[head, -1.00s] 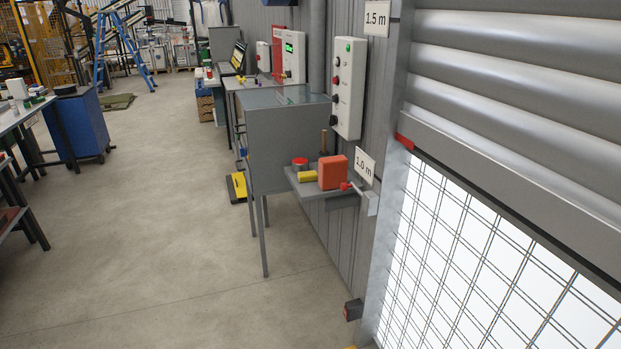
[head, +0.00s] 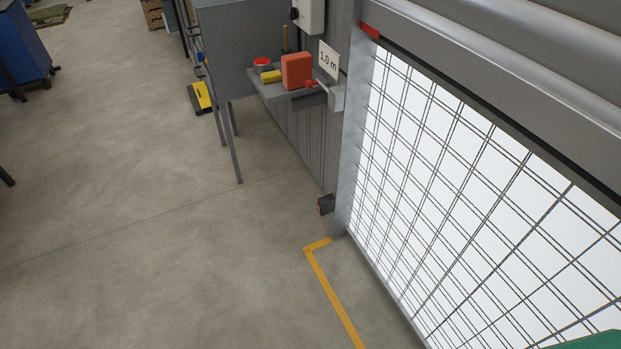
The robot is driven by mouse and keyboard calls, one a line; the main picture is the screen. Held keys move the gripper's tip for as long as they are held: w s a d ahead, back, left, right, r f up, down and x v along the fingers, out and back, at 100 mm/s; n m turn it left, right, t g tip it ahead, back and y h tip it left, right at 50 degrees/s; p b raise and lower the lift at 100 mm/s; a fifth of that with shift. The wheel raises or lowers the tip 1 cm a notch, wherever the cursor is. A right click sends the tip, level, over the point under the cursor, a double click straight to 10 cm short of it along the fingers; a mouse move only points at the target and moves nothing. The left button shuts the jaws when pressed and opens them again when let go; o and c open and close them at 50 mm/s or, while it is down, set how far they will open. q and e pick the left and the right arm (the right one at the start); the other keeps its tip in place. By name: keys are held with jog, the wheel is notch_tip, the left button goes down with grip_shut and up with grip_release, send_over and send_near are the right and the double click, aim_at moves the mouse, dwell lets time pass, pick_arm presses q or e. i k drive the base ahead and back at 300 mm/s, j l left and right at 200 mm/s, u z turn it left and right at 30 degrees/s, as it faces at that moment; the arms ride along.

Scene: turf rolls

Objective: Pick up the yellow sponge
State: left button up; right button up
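A small yellow block (head: 271,76), which looks like the sponge, lies on a narrow grey wall shelf (head: 273,92) near the top of the head view. A round red-topped tin (head: 262,64) stands behind it to the left. An orange-red box (head: 297,70) stands close to its right. The shelf is some distance away across the floor. Neither of my grippers is in view.
A grey cabinet on legs (head: 236,45) stands left of the shelf. A red-knobbed lever (head: 310,84) sits at the shelf's right end. A mesh gate (head: 470,190) fills the right side. The concrete floor (head: 140,240) is clear, with a yellow line (head: 333,297).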

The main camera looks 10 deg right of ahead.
aim_at(270, 76)
jog(key=i+j+z, duration=0.1)
jog(key=z, duration=0.7)
jog(key=i+j+z, duration=0.15)
jog(key=j, duration=0.2)
jog(key=i+j+z, duration=0.2)
jog(key=j, duration=0.2)
jog(key=i+j+z, duration=0.15)
jog(key=j, duration=0.25)
jog(key=i+j+z, duration=0.2)
jog(key=j, duration=0.2)
jog(key=i+j+z, duration=0.15)
jog(key=j, duration=0.3)
